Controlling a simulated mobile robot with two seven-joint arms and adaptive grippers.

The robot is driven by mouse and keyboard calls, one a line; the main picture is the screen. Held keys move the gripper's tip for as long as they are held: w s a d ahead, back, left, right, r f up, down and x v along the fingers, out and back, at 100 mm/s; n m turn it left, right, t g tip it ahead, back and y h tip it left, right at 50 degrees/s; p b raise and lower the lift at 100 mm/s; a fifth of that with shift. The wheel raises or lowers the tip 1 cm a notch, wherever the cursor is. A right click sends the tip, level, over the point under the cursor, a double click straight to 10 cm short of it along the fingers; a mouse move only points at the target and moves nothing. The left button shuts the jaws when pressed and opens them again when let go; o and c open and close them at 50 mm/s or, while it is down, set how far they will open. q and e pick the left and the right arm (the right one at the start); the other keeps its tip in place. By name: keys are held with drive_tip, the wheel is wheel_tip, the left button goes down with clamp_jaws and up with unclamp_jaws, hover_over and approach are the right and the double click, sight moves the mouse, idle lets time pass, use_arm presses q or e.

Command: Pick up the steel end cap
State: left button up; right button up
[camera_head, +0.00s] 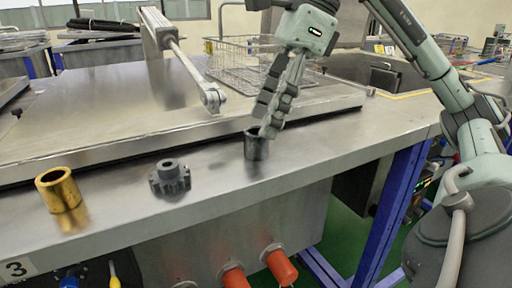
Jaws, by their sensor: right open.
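The steel end cap (256,148), a small dark grey cup-like cylinder, stands upright near the front edge of the steel worktop. My right gripper (267,128) points down at it from above. Its fingers overlap the right part of the cap's rim in the picture. I see the fingers nearly edge-on, and I cannot tell whether they touch the cap or straddle its wall. The gripper is open, and the cap rests on the worktop. My left gripper is not in view.
A dark gear (170,178) and a brass bushing (59,190) stand to the left on the front strip. Behind are a raised steel lid (130,95), a pneumatic cylinder rod (190,66) and a wire basket (235,62). The front strip between the parts is clear.

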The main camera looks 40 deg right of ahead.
sight(249, 151)
drive_tip(key=x, duration=0.3)
drive_tip(key=shift+f+b, duration=0.1)
drive_tip(key=shift+b, duration=0.2)
drive_tip(key=shift+w+a+f, duration=0.15)
drive_tip(key=shift+a+f, duration=0.05)
drive_tip(key=shift+f, duration=0.2)
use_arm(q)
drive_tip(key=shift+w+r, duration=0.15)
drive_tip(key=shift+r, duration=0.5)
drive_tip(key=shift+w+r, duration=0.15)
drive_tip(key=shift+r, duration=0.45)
use_arm(e)
clamp_jaws()
